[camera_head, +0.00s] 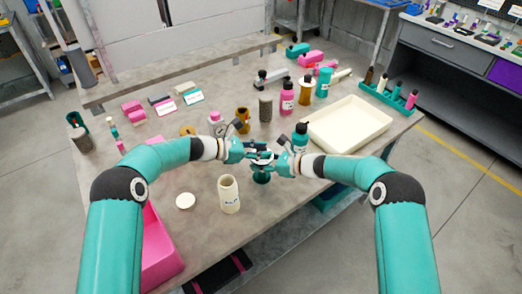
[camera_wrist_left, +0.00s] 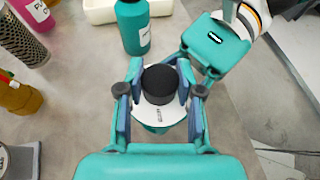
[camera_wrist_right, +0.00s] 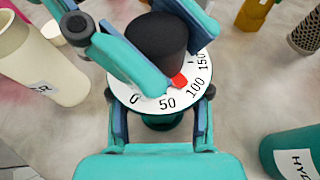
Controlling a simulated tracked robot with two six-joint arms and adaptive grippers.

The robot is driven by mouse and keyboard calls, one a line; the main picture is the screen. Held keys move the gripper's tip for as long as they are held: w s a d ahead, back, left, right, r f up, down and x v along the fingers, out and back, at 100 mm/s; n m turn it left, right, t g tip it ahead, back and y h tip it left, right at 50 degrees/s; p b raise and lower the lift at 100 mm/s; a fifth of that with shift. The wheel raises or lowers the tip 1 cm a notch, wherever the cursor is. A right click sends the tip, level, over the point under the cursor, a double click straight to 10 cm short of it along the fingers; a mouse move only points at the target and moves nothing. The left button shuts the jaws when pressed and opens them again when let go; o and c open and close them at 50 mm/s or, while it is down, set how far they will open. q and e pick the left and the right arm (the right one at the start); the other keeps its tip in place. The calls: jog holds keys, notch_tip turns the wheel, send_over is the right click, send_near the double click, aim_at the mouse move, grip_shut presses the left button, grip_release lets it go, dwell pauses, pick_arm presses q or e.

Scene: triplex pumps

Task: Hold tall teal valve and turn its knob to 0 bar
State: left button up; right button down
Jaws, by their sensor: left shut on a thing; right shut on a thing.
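The teal valve (camera_head: 262,178) stands upright on the table between my grippers. Its white dial (camera_wrist_right: 151,98) reads 0, 50, 100 and 150. Its black knob (camera_wrist_right: 157,40) has a red pointer (camera_wrist_right: 179,80) directed near the 100 mark. My left gripper (camera_wrist_left: 161,82) is shut on the knob, one finger on each side. My right gripper (camera_wrist_right: 160,108) is shut around the valve below the dial. Its fingers partly hide the body, and my left fingers cover part of the dial in the right wrist view.
A cream container (camera_head: 229,195) and a round white lid (camera_head: 185,201) are at the front left. A teal bottle (camera_head: 300,138) stands close behind my right gripper. A cream tray (camera_head: 350,120) is at the right. A pink bin (camera_head: 160,250) is at the front left.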

pick_arm(q)
jog(key=shift+w+m+g+h, duration=0.15)
jog(key=shift+m+g+h, duration=0.05)
jog(key=shift+m+g, duration=0.4)
jog(key=shift+w+m+g+h, duration=0.15)
jog(key=shift+m+g+h, duration=0.05)
jog(key=shift+m+g, duration=0.4)
jog(key=shift+g, duration=0.3)
jog(key=shift+s+a+m+g, duration=0.15)
jog(key=shift+m+g, duration=0.15)
jog(key=shift+m, duration=0.1)
jog(key=o, duration=1.2)
jog(key=shift+s, duration=0.1)
jog(key=v, duration=1.2)
jog(key=shift+f, duration=0.1)
